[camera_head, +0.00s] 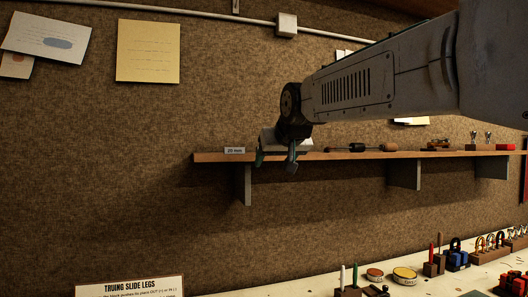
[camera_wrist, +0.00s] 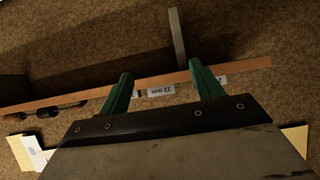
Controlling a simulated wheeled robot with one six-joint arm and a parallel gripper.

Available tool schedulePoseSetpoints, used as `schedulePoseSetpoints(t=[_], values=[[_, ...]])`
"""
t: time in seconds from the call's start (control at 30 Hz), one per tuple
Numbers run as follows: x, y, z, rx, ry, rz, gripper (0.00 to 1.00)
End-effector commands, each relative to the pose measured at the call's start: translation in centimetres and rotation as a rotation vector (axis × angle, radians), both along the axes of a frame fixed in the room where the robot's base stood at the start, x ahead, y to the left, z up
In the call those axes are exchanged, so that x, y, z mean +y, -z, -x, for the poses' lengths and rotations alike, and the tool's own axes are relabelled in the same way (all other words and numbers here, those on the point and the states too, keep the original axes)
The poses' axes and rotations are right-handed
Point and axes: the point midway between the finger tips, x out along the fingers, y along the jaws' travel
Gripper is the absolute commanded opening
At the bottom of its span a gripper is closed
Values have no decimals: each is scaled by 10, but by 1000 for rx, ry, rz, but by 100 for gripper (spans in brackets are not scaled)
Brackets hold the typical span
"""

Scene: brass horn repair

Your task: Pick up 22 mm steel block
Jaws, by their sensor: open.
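My gripper (camera_head: 276,161) hangs in front of the wall shelf's edge in the head view, its jaws apart with nothing seen between them. In the wrist view, my gripper's (camera_wrist: 160,71) two green fingers are spread on either side of a white label reading "22 mm" (camera_wrist: 160,89), which appears upside down on the shelf edge. I cannot make out the 22 mm steel block in either view; the gripper may hide it. A small dark shape beside the label is too unclear to name.
The wooden shelf (camera_head: 355,155) carries a "20 mm" label (camera_head: 235,150), a wooden-handled tool (camera_head: 389,147) and a red item (camera_head: 505,147). Brackets (camera_head: 244,184) stand below it. The bench (camera_head: 330,286) holds tins and small coloured items.

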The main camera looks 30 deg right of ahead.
Motion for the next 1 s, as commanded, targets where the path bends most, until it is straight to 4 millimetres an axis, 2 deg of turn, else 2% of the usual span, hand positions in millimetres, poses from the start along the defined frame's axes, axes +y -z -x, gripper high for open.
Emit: schedulePoseSetpoints(t=[0.03,0.1,0.23,0.73,1.0], values=[[-10,-20,-17,-53,12,10,65],[-19,-41,-31,-114,23,24,65],[-26,-57,-48,-165,30,35,65],[-37,-37,-107,-168,27,35,65],[-40,-34,-115,-169,27,35,65]])
